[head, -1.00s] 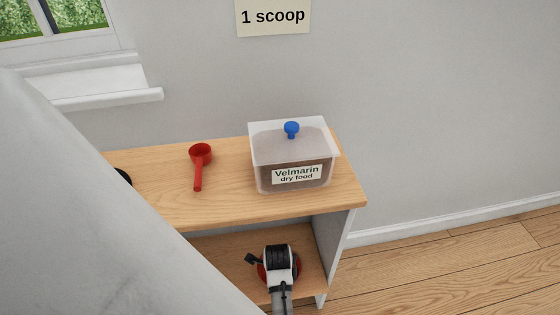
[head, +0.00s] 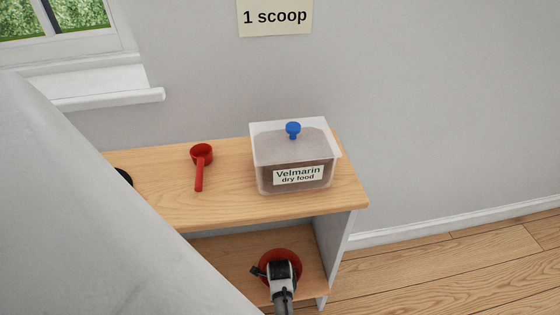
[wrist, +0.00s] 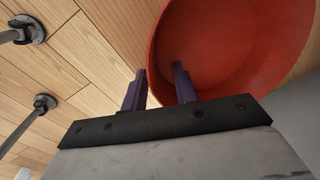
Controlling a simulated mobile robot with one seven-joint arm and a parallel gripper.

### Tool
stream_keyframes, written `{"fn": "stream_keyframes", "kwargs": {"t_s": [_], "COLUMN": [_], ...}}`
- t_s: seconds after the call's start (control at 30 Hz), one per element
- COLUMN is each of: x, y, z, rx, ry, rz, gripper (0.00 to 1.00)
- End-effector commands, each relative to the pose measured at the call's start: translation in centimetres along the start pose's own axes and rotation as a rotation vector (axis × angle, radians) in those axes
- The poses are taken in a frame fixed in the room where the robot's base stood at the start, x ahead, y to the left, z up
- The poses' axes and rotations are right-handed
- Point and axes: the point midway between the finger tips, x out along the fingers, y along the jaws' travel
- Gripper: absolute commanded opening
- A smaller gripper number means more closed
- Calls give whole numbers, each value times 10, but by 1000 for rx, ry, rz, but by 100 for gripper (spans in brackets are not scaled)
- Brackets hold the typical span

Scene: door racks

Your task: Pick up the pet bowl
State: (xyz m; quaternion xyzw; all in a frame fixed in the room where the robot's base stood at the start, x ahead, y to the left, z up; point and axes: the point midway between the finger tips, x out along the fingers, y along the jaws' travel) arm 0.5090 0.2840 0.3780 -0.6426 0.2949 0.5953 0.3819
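The pet bowl is a red round bowl (head: 280,254) on the lower shelf, partly hidden behind my gripper in the head view. In the wrist view the bowl (wrist: 235,45) fills the upper right, and I see into its inside. My gripper (wrist: 158,76) is at the bowl's near rim, with its fingers apart. The left finger is outside the bowl and the right finger overlaps its inside, with the rim between them. A gap shows between the fingers, and I cannot tell whether either touches the rim.
The wooden shelf unit (head: 225,208) has its top board close above the lower shelf and a side panel (head: 334,250) right of the bowl. On top are a red scoop (head: 200,165) and a clear dry food box (head: 293,158) with a blue knob. Open floor lies right.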

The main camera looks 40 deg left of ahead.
Motion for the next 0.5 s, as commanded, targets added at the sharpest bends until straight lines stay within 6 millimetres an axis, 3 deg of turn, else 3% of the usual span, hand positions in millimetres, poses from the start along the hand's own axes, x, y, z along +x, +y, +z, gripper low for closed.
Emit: {"fn": "stream_keyframes", "kwargs": {"t_s": [0.13, 0.33, 0.5], "x": [0, -1, -1], "y": [0, 0, 0], "z": [0, 0, 0], "rx": [0, 0, 0], "ry": [0, 0, 0], "rz": [-1, -1, -1], "gripper": [28, 1, 0]}}
